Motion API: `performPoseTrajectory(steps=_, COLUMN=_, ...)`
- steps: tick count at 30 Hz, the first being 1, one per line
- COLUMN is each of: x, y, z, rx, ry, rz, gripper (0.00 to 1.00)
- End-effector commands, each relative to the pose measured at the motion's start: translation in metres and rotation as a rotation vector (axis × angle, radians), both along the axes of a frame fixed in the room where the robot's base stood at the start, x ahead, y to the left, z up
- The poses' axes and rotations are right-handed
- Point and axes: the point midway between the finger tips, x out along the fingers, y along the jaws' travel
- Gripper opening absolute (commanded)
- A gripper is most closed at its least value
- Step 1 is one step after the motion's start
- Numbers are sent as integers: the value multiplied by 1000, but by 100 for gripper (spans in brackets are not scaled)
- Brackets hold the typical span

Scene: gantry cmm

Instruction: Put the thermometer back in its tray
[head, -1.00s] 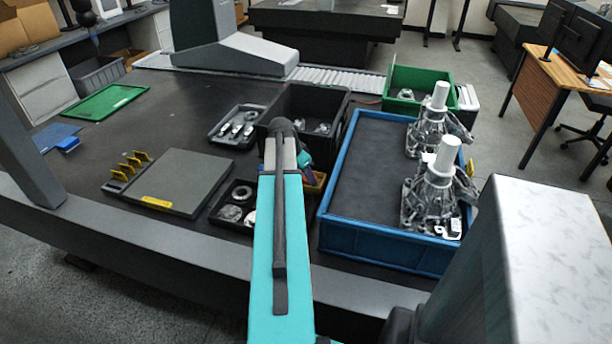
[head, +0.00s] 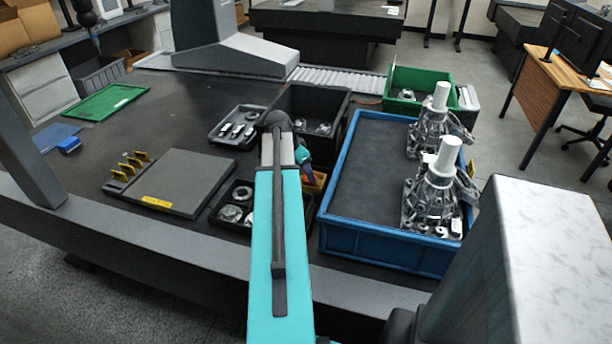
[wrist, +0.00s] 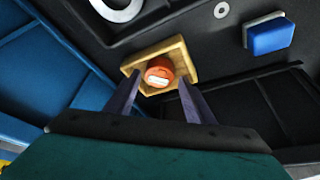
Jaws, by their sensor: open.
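An orange round piece with a white label, seemingly the thermometer (wrist: 158,74), shows in the wrist view inside a small yellow-tan tray (wrist: 179,50). My gripper (wrist: 157,84) is open, with one finger on each side of the orange piece; I cannot tell whether they touch it. In the head view the small tray (head: 317,182) shows as an orange-yellow patch between the black parts tray and the blue bin. My arm and gripper hide much of it there.
A blue bin (head: 385,254) with metal castings stands close on the right. A black parts tray (head: 215,214) and a grey plate (head: 180,180) are left. A black bin (head: 338,108) is behind. The table's left side has free room.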

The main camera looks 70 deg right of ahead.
Motion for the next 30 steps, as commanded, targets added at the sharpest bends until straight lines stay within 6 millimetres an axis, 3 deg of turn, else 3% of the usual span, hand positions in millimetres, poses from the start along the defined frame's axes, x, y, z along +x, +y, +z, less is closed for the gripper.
performPoseTrajectory(steps=18, x=16, y=26, z=73, rx=-1, ry=0, rz=1, gripper=49)
performPoseTrajectory(steps=30, x=19, y=31, z=86, rx=0, ry=0, rz=1, gripper=49)
